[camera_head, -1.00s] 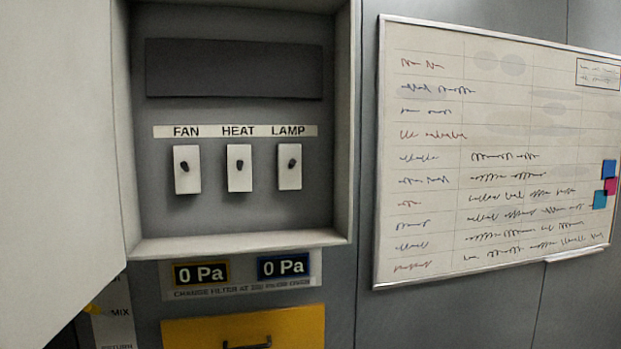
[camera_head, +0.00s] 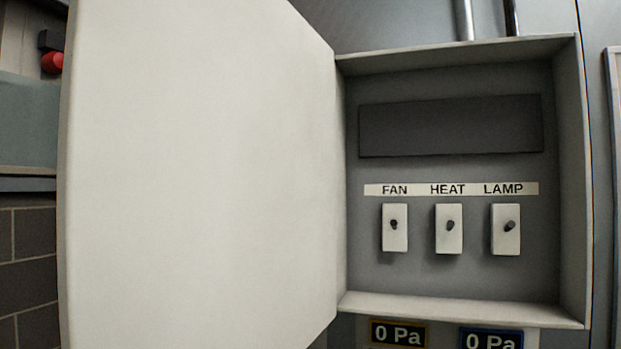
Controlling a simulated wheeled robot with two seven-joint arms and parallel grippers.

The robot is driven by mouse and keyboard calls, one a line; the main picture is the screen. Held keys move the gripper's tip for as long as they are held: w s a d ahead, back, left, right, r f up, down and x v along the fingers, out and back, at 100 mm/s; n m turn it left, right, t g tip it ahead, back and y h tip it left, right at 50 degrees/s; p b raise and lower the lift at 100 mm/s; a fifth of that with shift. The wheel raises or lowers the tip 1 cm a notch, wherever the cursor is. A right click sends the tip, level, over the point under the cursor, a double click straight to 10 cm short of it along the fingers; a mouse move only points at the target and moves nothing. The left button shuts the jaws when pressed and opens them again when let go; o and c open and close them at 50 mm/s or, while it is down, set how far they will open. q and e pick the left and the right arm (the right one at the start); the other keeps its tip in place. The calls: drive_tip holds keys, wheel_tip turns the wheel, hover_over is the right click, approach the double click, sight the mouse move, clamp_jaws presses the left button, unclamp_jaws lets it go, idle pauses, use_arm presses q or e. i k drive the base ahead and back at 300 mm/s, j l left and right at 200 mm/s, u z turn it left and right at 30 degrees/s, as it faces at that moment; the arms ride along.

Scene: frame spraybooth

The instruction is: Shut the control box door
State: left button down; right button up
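The control box (camera_head: 460,307) is on the wall at the right of the head view. Its pale door (camera_head: 200,180) stands wide open, swung out to the left from the box's left side. Inside the box are switches marked FAN (camera_head: 395,240), HEAT (camera_head: 449,240) and LAMP (camera_head: 506,243), below a dark blank panel (camera_head: 450,126). Neither of my grippers shows in the head view.
Two pressure displays reading 0 Pa, one yellow-framed (camera_head: 398,333) and one blue (camera_head: 490,339), sit below the box. A red knob (camera_head: 52,62) and a brick wall (camera_head: 30,265) show left of the door. A whiteboard edge (camera_head: 613,150) is at far right.

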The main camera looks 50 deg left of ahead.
sight(196, 188)
drive_tip(key=k+j+u, duration=0.15)
drive_tip(key=j, duration=0.4)
drive_tip(key=k+j+u, duration=0.2)
drive_tip(key=j, duration=0.3)
drive_tip(key=j+u, duration=0.15)
drive_tip(key=j, duration=0.4)
